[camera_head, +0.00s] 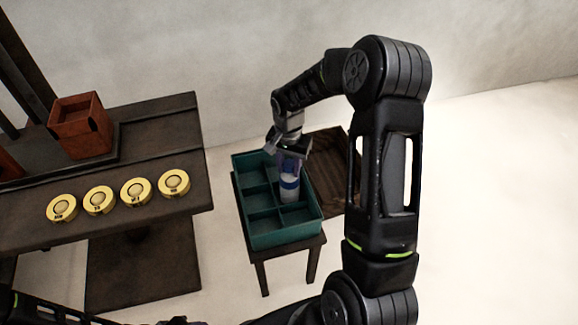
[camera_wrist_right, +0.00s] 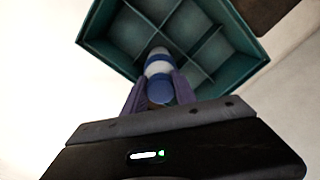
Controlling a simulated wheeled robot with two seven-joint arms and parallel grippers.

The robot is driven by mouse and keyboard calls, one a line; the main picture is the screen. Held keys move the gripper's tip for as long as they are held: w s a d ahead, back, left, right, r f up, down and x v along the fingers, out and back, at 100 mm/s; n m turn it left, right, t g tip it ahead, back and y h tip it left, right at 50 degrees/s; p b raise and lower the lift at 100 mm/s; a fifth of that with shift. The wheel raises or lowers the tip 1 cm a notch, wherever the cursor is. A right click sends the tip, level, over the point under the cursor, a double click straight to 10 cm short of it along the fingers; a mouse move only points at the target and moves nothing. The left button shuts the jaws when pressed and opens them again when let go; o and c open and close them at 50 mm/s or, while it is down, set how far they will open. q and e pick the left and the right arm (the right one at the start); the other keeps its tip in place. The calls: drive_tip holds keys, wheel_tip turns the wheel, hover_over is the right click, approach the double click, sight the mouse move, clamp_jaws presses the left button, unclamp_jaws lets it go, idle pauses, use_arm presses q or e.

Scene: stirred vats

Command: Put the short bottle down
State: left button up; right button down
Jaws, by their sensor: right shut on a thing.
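The short bottle (camera_head: 289,184) is white with a blue band. My right gripper (camera_head: 289,163) is shut on it and holds it upright at the teal divided crate (camera_head: 285,240). In the right wrist view the bottle (camera_wrist_right: 159,66) sits between the two purple fingers of my right gripper (camera_wrist_right: 160,92), with the crate (camera_wrist_right: 252,72) beyond it. The bottle's lower end is over or inside a compartment; I cannot tell whether it touches the floor of the crate. The other compartments that show look empty. My left gripper is not clearly in view.
The crate stands on a small dark wooden stool (camera_head: 313,262). A dark table (camera_head: 190,200) at left holds several yellow round discs (camera_head: 135,190) and a red-brown box (camera_head: 81,126). A brown wooden surface (camera_head: 338,165) lies right of the crate. Pale floor is clear at the right.

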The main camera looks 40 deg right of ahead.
drive_tip(key=c, duration=1.5)
unclamp_jaws()
drive_tip(key=shift+f, duration=0.15)
drive_tip(key=o, duration=0.5)
drive_tip(key=shift+r, duration=0.2)
wheel_tip(320, 180, up, 12)
drive_tip(key=p, duration=0.1)
